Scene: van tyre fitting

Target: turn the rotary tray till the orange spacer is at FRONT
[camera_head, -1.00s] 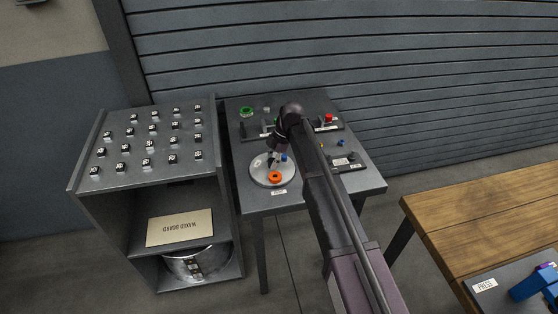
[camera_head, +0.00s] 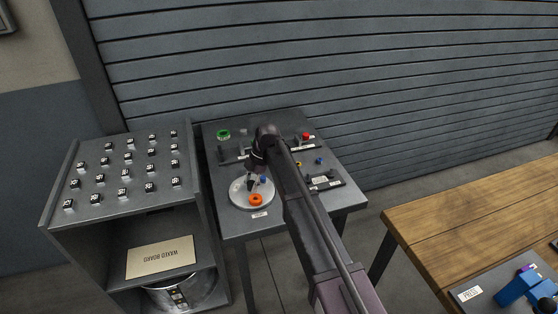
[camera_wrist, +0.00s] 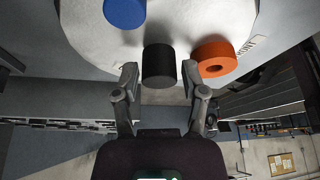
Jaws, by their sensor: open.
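The round white rotary tray (camera_head: 240,197) lies on the small grey table, and its pale disc fills the top of the wrist view (camera_wrist: 90,30). The orange spacer (camera_head: 256,200) is a ring at the tray's near edge, close to the FRONT label (camera_head: 260,214); it also shows in the wrist view (camera_wrist: 217,57), beside the label. A blue piece (camera_wrist: 125,10) stands on the tray. A black cylinder (camera_wrist: 158,66) sits at the tray's edge, between the fingertips in the wrist view. My gripper (camera_wrist: 160,72) is open, with a finger on either side of it; contact cannot be told.
A green ring (camera_head: 223,134), a red button (camera_head: 306,136) and small fixtures share the table. A grey cabinet (camera_head: 60,190) with several small labelled blocks stands left, holding a board (camera_head: 160,257) on its shelf. A wooden bench (camera_head: 470,215) is at right.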

